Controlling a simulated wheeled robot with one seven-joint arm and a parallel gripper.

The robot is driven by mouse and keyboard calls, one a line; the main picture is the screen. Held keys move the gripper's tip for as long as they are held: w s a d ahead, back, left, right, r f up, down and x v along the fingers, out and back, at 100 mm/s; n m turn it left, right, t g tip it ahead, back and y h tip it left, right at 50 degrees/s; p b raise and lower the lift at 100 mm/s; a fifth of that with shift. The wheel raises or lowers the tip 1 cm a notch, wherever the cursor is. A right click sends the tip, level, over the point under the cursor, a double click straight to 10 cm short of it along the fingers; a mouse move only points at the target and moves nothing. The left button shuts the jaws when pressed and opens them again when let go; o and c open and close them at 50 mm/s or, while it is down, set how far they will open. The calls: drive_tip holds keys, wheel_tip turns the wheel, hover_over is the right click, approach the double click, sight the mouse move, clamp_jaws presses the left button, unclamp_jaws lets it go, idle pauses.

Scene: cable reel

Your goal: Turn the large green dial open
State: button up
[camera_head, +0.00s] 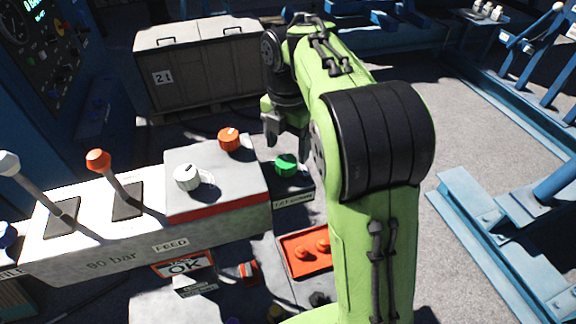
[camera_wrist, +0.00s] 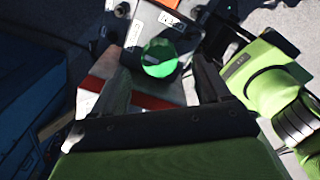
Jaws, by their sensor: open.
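The green dial (camera_head: 286,165) sits on the right end of the grey control panel in the head view. In the wrist view the green dial (camera_wrist: 159,58) lies ahead of the fingertips, between the two fingers as seen from there. My gripper (camera_head: 285,146) hangs just above and behind the dial in the head view, with part of it hidden by my arm. In the wrist view my gripper (camera_wrist: 163,82) has its dark fingers spread apart with nothing between them. I cannot tell that it touches the dial.
A white dial (camera_head: 187,177) and an orange dial (camera_head: 229,139) stand left of the green one. Levers with an orange knob (camera_head: 98,160) and a white knob (camera_head: 8,162) rise farther left. A red tray (camera_head: 308,252) lies in front. A grey crate (camera_head: 200,62) stands behind.

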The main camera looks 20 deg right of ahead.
sight(286, 160)
drive_tip(key=f, duration=0.4)
drive_tip(key=shift+s+a+f, duration=0.1)
drive_tip(key=shift+a+f, duration=0.15)
drive_tip(key=shift+a, duration=0.05)
drive_tip(key=shift+d+f, duration=0.15)
drive_tip(key=shift+f, duration=0.05)
drive_tip(key=c, duration=1)
